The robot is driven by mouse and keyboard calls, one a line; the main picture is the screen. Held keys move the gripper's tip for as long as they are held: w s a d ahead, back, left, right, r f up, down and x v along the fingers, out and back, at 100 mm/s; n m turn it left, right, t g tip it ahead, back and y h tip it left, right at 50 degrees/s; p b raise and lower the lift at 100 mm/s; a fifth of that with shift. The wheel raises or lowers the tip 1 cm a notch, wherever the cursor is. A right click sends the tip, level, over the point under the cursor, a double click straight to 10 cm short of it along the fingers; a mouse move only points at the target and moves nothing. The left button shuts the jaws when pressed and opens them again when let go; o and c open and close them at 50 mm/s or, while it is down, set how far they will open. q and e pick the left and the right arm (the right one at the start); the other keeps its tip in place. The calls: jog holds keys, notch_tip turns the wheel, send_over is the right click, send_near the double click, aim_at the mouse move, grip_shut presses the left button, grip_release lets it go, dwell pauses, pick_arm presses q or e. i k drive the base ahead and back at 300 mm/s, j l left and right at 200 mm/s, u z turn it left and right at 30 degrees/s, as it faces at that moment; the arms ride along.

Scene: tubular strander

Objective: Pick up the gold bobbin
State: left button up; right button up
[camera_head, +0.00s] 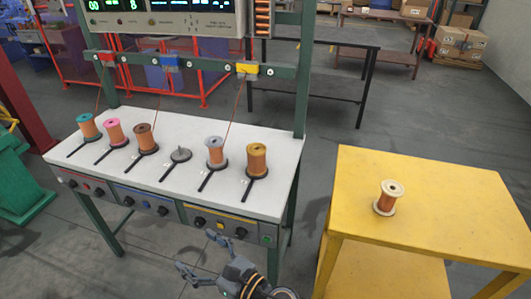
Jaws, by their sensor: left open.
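The gold bobbin (257,159), with gold flanges and copper-coloured wire, stands upright at the right end of the row on the white-topped bench (215,135). A thread runs from the row up to the yellow guide above it. My left gripper (196,251) is open and empty at the bottom of the view, in front of the bench, below and to the left of the gold bobbin and apart from it. My right gripper is not in view.
Teal, pink, brown and grey bobbins (215,151) share the bench, with an empty spindle (181,155) among them. A cream-flanged bobbin (388,197) stands on a yellow table (450,220) at right. A floor gap separates bench and table.

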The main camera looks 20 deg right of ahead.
aim_at(257, 152)
jog(key=i+l, duration=0.15)
jog(key=l, duration=0.25)
jog(key=i+l, duration=0.2)
jog(key=l, duration=0.15)
jog(key=i+l, duration=0.15)
jog(key=l, duration=0.25)
jog(key=i+l, duration=0.2)
jog(key=l, duration=0.2)
